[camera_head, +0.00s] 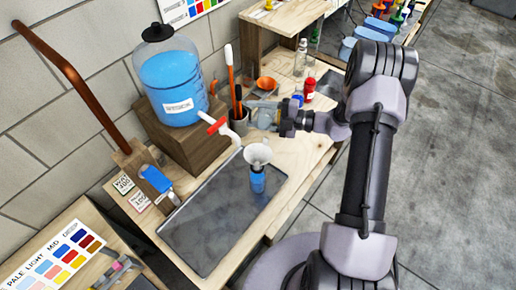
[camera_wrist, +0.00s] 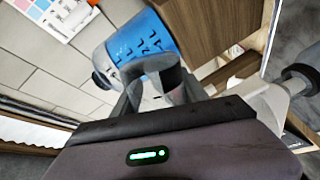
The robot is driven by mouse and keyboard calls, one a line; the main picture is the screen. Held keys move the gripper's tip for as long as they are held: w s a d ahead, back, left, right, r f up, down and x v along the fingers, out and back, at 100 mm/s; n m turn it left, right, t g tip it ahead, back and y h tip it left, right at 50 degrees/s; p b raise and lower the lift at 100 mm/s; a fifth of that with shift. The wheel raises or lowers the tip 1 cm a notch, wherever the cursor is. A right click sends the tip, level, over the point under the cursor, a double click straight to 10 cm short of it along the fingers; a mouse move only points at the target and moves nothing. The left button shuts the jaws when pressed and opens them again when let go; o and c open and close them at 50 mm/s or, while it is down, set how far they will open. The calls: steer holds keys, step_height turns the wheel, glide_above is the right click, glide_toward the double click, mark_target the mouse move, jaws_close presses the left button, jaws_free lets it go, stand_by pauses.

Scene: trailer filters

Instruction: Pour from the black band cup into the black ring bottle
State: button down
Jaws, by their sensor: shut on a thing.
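My gripper (camera_head: 270,114) is shut on a pale grey cup (camera_head: 263,118) above the bench, behind the dark tray. The cup's black band cannot be made out. In the wrist view, my gripper (camera_wrist: 162,88) shows grey fingers around a grey shape, too unclear to part cup from fingers. A small blue bottle (camera_head: 257,184) stands upright on the dark tray, with a pale funnel (camera_head: 257,154) in its mouth.
A large blue water jug (camera_head: 172,85) with a red-handled tap (camera_head: 217,124) stands on a wooden block (camera_head: 187,137) at left. The dark tray (camera_head: 205,225) is otherwise bare. A holder with tools (camera_head: 238,121), an orange funnel (camera_head: 266,83) and a red bottle (camera_head: 309,89) stand behind.

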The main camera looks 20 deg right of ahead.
steer(key=shift+f+n+b, duration=0.15)
steer(key=shift+n+b, duration=0.15)
steer(key=shift+b, duration=0.1)
stand_by(0.4)
steer(key=shift+s+a+r+n, duration=0.15)
steer(key=shift+s+r+n, duration=0.1)
steer(key=shift+n, duration=0.15)
stand_by(0.6)
